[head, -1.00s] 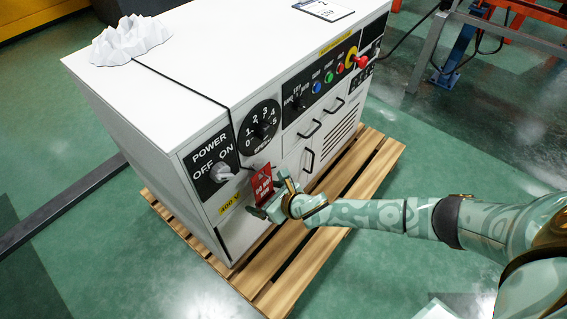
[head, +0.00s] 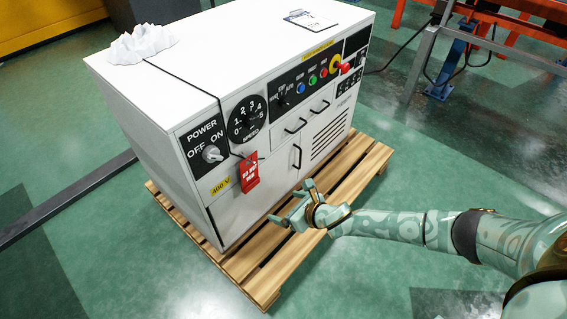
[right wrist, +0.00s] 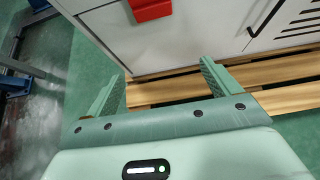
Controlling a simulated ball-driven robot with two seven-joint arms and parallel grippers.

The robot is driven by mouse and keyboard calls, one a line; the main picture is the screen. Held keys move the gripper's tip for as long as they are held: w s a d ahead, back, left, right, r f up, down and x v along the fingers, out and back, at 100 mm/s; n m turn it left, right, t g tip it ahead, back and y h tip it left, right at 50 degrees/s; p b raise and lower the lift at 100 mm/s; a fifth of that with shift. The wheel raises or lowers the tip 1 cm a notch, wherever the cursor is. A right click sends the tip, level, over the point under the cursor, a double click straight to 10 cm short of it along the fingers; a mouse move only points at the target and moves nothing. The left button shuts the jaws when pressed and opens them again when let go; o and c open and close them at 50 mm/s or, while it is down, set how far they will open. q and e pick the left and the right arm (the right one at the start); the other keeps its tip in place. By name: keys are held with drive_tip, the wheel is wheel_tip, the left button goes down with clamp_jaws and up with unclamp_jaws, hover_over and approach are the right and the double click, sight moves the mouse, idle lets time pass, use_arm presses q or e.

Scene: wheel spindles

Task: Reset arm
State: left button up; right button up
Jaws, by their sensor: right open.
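My right gripper (head: 293,207) is open and empty in the head view, in front of the white cabinet's lower front and above the pallet's edge. In the right wrist view its two fingers (right wrist: 160,92) are spread apart with nothing between them. A red tag (head: 249,172) hangs on the cabinet front below the power switch (head: 212,154); the gripper is apart from it, to its lower right. The tag's lower part also shows at the top of the right wrist view (right wrist: 150,8). My left gripper is not in view.
The white cabinet (head: 240,60) stands on a wooden pallet (head: 262,270). It carries a speed dial (head: 247,119), coloured buttons and a red knob (head: 345,68). A white jagged lump (head: 141,44) and a clipboard (head: 311,20) lie on top. Green floor in front is clear.

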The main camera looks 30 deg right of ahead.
drive_tip(key=shift+s, duration=0.1)
drive_tip(key=s+d+f+m+g+h+p, duration=0.2)
drive_tip(key=s+m+p, duration=0.5)
drive_tip(key=s+m, duration=0.5)
drive_tip(key=s+d+f+m+g+h+p, duration=0.1)
drive_tip(key=s+f+m+g+p, duration=0.15)
drive_tip(key=s+m+p, duration=0.9)
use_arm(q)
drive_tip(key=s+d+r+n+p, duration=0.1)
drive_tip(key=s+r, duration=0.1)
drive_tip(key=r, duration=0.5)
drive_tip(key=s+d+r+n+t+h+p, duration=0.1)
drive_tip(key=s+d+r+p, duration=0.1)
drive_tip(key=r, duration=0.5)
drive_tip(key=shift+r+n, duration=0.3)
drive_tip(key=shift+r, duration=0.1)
use_arm(e)
drive_tip(key=s+a+m+g, duration=0.1)
drive_tip(key=s+m+g, duration=0.2)
drive_tip(key=s, duration=1.5)
drive_tip(key=s+a+r+m+g, duration=0.1)
drive_tip(key=s+m, duration=0.8)
drive_tip(key=s, duration=1)
drive_tip(key=shift+a+m+g+h, duration=0.35)
drive_tip(key=shift+a+g, duration=0.25)
drive_tip(key=shift+g, duration=0.45)
drive_tip(key=shift+r, duration=0.1)
